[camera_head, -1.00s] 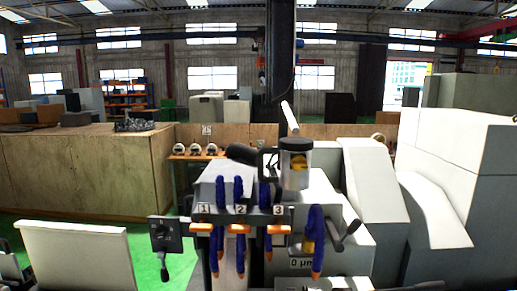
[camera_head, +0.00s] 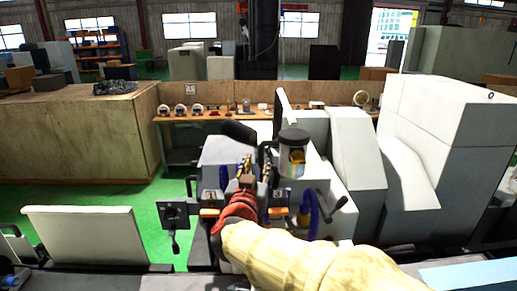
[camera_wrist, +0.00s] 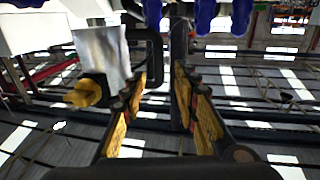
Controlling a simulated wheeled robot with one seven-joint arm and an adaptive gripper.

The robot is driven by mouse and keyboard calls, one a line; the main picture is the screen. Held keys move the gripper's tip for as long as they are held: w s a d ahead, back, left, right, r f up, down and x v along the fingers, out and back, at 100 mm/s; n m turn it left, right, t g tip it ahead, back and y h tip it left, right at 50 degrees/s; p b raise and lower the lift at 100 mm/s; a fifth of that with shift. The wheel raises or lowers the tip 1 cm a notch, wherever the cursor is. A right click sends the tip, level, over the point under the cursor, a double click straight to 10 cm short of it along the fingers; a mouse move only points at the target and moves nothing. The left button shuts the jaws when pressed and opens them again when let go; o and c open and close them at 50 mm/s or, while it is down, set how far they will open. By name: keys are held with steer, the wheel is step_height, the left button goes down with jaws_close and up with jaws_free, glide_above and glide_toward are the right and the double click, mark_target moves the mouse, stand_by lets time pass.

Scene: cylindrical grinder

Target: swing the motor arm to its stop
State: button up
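In the wrist view, which looks upside down, a black bracket (camera_wrist: 155,42) and a dark upright bar (camera_wrist: 180,80) stand ahead of my gripper (camera_wrist: 160,75). My gripper's yellow-padded fingers are apart, with nothing clearly held between them. The bar lies close to the right fingertip; contact cannot be told. In the head view my gripper (camera_head: 255,165) overlaps the machine's front and hides part of it.
A grey machine housing (camera_head: 455,110) stands right; a wooden cabinet (camera_head: 70,140) stands left.

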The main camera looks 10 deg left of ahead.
mark_target(261, 155)
steer(key=w+p, duration=0.1)
steer(key=w, duration=0.6)
steer(key=shift+w+a, duration=0.1)
steer(key=shift+a, duration=0.05)
steer(key=shift+c, duration=0.6)
jaws_close()
